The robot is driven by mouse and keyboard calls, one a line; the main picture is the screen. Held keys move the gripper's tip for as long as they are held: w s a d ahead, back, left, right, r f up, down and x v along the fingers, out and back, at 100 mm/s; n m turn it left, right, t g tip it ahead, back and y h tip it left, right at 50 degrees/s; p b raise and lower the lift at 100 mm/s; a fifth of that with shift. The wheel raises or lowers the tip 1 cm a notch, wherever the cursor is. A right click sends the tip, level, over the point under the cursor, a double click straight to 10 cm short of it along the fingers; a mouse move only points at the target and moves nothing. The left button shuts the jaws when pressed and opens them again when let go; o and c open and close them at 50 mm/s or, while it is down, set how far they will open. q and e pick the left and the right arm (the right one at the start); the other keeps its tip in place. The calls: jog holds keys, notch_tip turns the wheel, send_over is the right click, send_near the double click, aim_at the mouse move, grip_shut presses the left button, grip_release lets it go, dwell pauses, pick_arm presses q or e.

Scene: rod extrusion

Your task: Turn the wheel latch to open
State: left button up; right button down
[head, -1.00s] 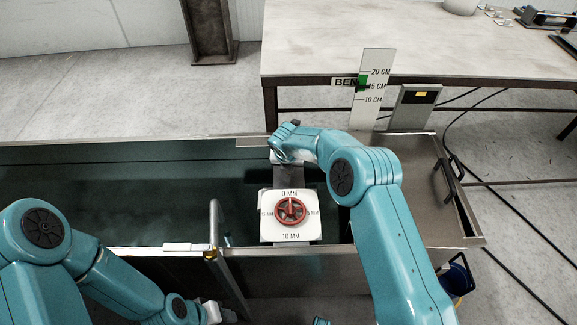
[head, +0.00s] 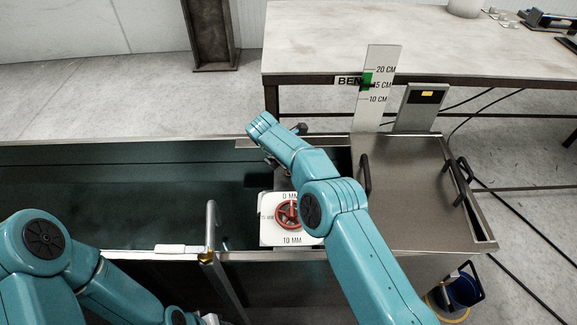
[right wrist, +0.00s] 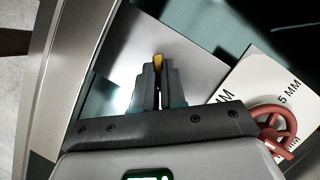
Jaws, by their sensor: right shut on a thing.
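The red wheel (head: 287,214) sits on a white square plate (head: 268,238) marked in MM in the head view. My right forearm covers its right part. The wheel also shows at the right edge of the right wrist view (right wrist: 275,130), apart from the fingers. My right gripper (right wrist: 158,70) is shut on a small yellow piece (right wrist: 158,62) whose tip shows between the fingertips, beyond the plate. In the head view my right arm hides most of that grip. My left gripper (head: 208,319) is barely in view at the bottom edge; its fingers are hidden.
A metal cover with dark handles (head: 425,205) lies right of the plate. A bent pipe (head: 211,225) stands to its left. A ruler board (head: 377,90) with a green marker stands behind, before a bench (head: 320,35). A blue bucket (head: 462,290) is at lower right.

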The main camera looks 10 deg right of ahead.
jog(key=shift+d+r+m, duration=0.1)
jog(key=shift+m, duration=0.3)
jog(key=c, duration=1.2)
grip_release()
jog(key=p+v, duration=0.3)
jog(key=v, duration=1.3)
jog(key=shift+w+r, duration=0.15)
